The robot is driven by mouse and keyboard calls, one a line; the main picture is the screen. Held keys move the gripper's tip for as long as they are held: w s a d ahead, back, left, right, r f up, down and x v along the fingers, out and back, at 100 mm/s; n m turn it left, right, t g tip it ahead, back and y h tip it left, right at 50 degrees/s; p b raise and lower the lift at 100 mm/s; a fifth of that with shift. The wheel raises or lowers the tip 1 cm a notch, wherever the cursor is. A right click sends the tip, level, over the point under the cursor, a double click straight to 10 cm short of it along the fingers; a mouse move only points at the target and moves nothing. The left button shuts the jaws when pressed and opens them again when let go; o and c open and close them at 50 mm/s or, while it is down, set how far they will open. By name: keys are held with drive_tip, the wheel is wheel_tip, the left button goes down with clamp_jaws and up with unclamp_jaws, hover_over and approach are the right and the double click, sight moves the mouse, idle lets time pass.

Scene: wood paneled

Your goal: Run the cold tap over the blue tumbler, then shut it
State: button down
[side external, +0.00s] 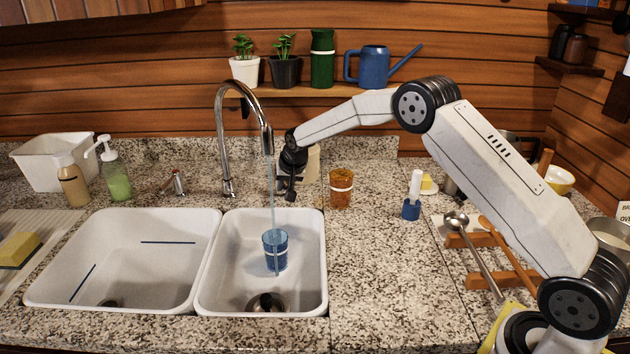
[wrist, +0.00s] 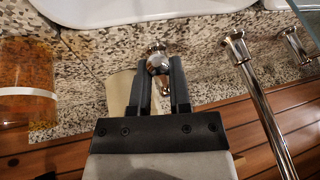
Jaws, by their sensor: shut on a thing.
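The blue tumbler (side external: 275,252) stands upright in the right sink basin, beneath the spout of the chrome faucet (side external: 222,125). A thin stream of water (side external: 271,195) runs from the spout down to the tumbler; the water level inside is hard to tell. My gripper (side external: 290,190) is at the counter just right of the faucet base. In the wrist view my gripper (wrist: 162,75) is shut on a chrome tap handle (wrist: 158,62), which sits between the two black fingers. In the side view the gripper mostly hides this handle.
Another chrome handle (side external: 177,184) stands left of the faucet. An amber cup (side external: 341,188) with a pale band is right of my gripper, and a cream object (wrist: 118,92) is close beside the fingers. The left basin (side external: 120,275) is beside the right one.

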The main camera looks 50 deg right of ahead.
drive_tip(key=c, duration=0.6)
unclamp_jaws()
drive_tip(key=shift+r, duration=0.15)
drive_tip(key=shift+v, duration=3.8)
